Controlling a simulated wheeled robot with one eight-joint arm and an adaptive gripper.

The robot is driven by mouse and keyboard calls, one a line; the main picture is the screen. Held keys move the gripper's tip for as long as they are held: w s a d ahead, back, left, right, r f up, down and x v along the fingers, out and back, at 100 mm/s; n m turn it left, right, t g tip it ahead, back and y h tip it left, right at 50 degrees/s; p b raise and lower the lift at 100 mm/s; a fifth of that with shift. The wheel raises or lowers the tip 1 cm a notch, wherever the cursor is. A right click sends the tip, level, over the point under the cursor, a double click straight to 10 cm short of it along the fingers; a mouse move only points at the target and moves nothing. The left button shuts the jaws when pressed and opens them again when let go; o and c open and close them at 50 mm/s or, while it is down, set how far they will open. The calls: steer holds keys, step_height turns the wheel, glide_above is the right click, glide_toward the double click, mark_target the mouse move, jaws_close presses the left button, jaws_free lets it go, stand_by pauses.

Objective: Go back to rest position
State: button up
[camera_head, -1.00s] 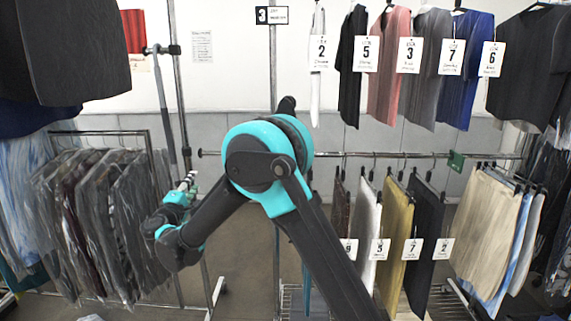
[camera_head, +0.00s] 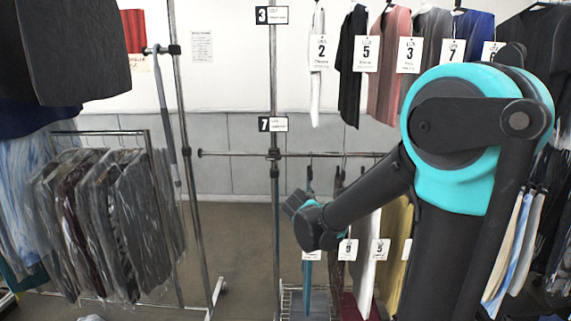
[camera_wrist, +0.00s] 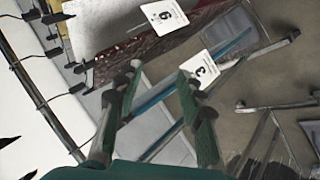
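My gripper shows in the wrist view (camera_wrist: 158,78) with its two green and dark fingers spread apart. No item is held between them; the floor and a thin blue strip (camera_wrist: 150,105) lie beyond. In the head view my arm reaches down to the left from the right side, and its end is in front of the lower rail's left part. The fingers cannot be made out there. White number tags hang near it, a 9 (camera_head: 347,250) and a 5 (camera_head: 379,250).
Upper garments with tags 2 (camera_head: 321,52), 5 and 3 hang at the back. A lower rail (camera_head: 330,154) holds a white and a mustard garment (camera_head: 392,255). Bagged clothes (camera_head: 110,220) fill a rack at left. Floor (camera_head: 240,250) between the racks is open.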

steer(key=s+d+f+m+g+y, duration=0.2)
steer(key=s+f, duration=0.3)
steer(key=s, duration=0.5)
steer(key=s+d+f+m+g+y, duration=0.1)
steer(key=s+d+f+m+y, duration=0.2)
steer(key=s, duration=0.8)
steer(key=shift+s+d+f+m+g, duration=0.35)
steer(key=shift+d+f+m, duration=0.2)
steer(key=shift+f, duration=0.35)
steer(key=shift+w, duration=0.1)
